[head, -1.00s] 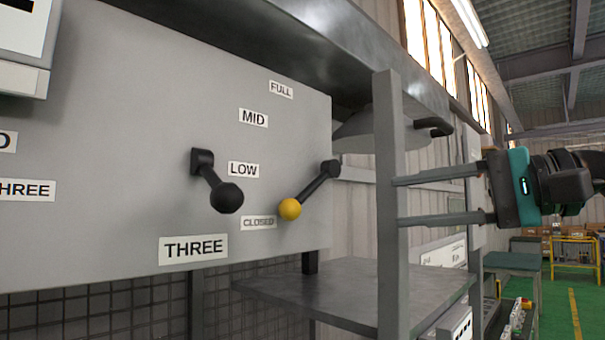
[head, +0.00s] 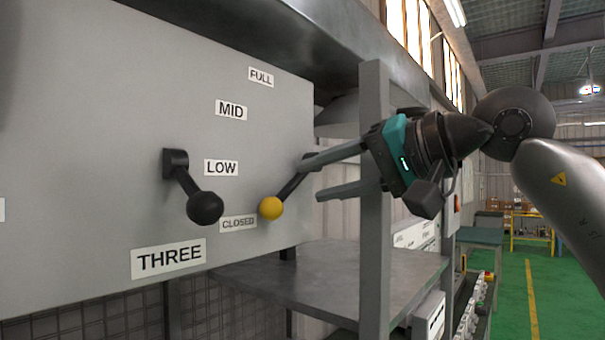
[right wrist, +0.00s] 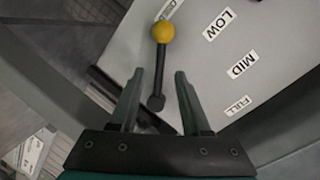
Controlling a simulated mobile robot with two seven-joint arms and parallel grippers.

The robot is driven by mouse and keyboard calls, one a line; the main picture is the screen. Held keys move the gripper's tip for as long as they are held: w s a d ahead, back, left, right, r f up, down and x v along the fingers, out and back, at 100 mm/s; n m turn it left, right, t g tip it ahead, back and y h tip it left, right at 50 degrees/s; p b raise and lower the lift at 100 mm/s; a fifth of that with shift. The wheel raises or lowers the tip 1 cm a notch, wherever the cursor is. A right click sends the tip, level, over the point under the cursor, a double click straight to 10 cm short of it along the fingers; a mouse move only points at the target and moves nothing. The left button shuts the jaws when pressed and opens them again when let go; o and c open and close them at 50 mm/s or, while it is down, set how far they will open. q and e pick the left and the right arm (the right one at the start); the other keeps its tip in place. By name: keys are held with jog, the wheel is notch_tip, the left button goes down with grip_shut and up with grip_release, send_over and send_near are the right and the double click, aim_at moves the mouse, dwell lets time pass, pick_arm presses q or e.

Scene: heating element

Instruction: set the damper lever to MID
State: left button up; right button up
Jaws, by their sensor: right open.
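The damper lever (head: 288,190) has a black arm and a yellow knob (head: 271,207) pointing down-left, beside the CLOSED label (head: 238,223). The MID label (head: 231,111) is higher on the panel, above the LOW label (head: 221,168). My right gripper (head: 312,179) is open and empty at the panel's right edge, by the lever's pivot end. In the right wrist view the lever arm (right wrist: 160,70) shows between the two spread fingers, with the yellow knob (right wrist: 164,32) beyond the tips. Contact cannot be told. My left gripper is not in view.
A second lever with a black knob (head: 205,208) stands left of the damper lever, above the THREE label (head: 169,258). A grey upright post (head: 374,240) stands close by my right gripper. A metal shelf (head: 300,275) lies below the panel.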

aim_at(293, 187)
jog(key=shift+p+x, duration=0.45)
jog(key=shift+x, duration=1.6)
jog(key=shift+c, duration=0.4)
grip_shut()
